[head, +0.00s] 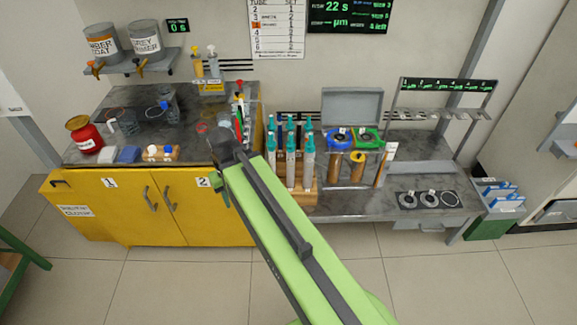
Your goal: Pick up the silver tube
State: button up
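My green arm reaches up from the bottom, and the dark block of my gripper (225,152) is at its far end, over the front edge of the yellow cabinet. Its fingers are not clear, so I cannot tell whether it is open or shut. Several pale grey tubes with teal caps (308,160) stand upright in a wooden rack to its right. A small grey tube with a pale cap (214,64) stands at the back, beside a yellow one (197,64). I cannot tell which tube is the silver one.
The yellow cabinet (130,212) carries a red jar (84,135), glass beakers and small blocks. A grey bench (405,170) on the right holds tan cylinders (357,167), an open grey case (351,106) and dark rings. Tiled floor in front is clear.

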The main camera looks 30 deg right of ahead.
aim_at(309, 149)
jog(key=u, duration=0.2)
jog(key=i, duration=1.2)
jog(key=u, duration=0.05)
